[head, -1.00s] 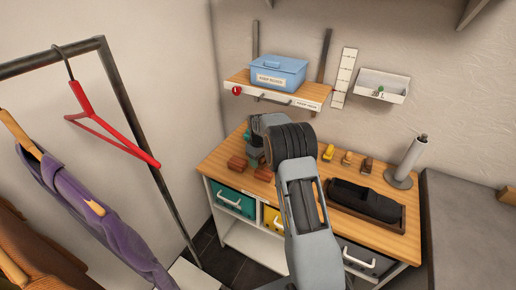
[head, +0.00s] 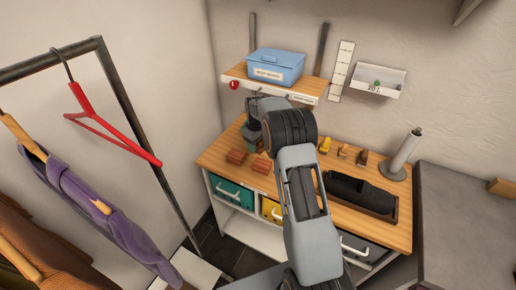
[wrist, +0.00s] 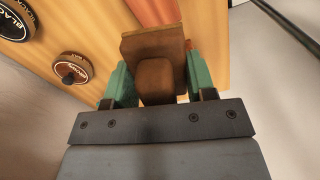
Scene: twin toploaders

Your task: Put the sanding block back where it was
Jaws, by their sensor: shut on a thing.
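My gripper (wrist: 158,85) is shut on a brown block, which I take to be the sanding block (wrist: 158,50). The green fingers press on its left and right sides in the wrist view. In the head view my gripper (head: 252,140) points down over the left back part of the wooden bench top (head: 310,168). The held block cannot be made out there. Two reddish-brown blocks (head: 236,157) lie at the bench's left front, close to the gripper. I cannot tell whether the held block touches anything below it.
A shelf with a blue lidded box (head: 276,67) hangs above the gripper. Several small brush-like things (head: 343,151), a dark tray (head: 359,194) and a grey roll on a stand (head: 405,152) stand to the right. Round tins (wrist: 75,68) show in the wrist view.

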